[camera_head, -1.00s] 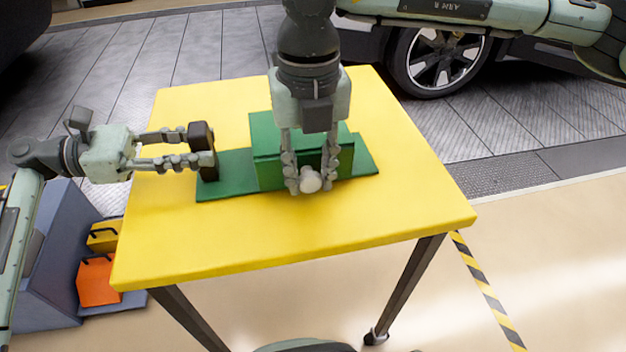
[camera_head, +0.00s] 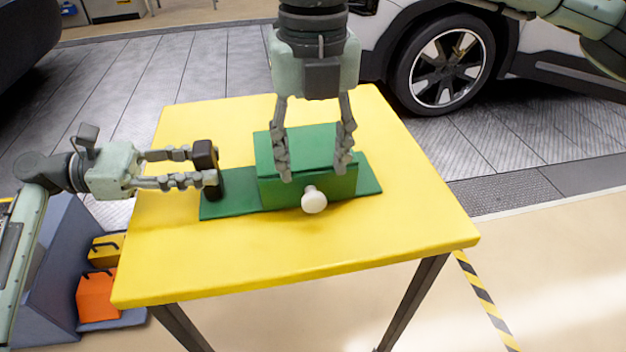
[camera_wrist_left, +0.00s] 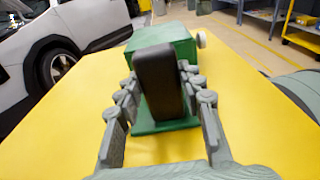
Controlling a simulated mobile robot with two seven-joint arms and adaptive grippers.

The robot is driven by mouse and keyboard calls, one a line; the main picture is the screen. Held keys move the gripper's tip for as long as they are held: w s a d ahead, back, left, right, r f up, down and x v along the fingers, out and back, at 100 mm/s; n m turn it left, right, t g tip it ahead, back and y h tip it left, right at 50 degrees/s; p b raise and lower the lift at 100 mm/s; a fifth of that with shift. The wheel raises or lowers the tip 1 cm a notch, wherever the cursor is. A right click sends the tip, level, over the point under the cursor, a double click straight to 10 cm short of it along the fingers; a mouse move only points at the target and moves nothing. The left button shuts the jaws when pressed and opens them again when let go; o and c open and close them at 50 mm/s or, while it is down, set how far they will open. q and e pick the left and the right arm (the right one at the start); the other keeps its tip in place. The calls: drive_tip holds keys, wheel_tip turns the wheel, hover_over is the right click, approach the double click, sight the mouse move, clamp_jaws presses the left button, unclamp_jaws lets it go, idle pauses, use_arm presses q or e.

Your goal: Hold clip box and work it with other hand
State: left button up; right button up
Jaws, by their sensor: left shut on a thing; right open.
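The green clip box (camera_head: 307,151) sits on a green base plate (camera_head: 232,192) on the yellow table. A white knob (camera_head: 314,199) sticks out of its front face. A dark upright handle (camera_head: 206,168) stands at the plate's left end. My left gripper (camera_head: 211,167) is shut on this handle, and the left wrist view shows the handle (camera_wrist_left: 160,80) between its fingers. My right gripper (camera_head: 314,172) points down from above, its fingers spread wide over the box's front part, behind and above the knob. Nothing is between its fingertips that I can see as held.
The yellow table (camera_head: 400,220) is bare around the plate. An orange box (camera_head: 97,296) and a yellow box (camera_head: 106,250) stand on a blue-grey stand low at the left. A car wheel (camera_head: 446,66) is behind the table at the right.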

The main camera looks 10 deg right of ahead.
wheel_tip(320, 180, up, 6)
drive_tip(key=shift+f, duration=0.15)
idle(0.5)
use_arm(q)
drive_tip(key=o, duration=1.1)
drive_tip(key=shift+a, duration=0.1)
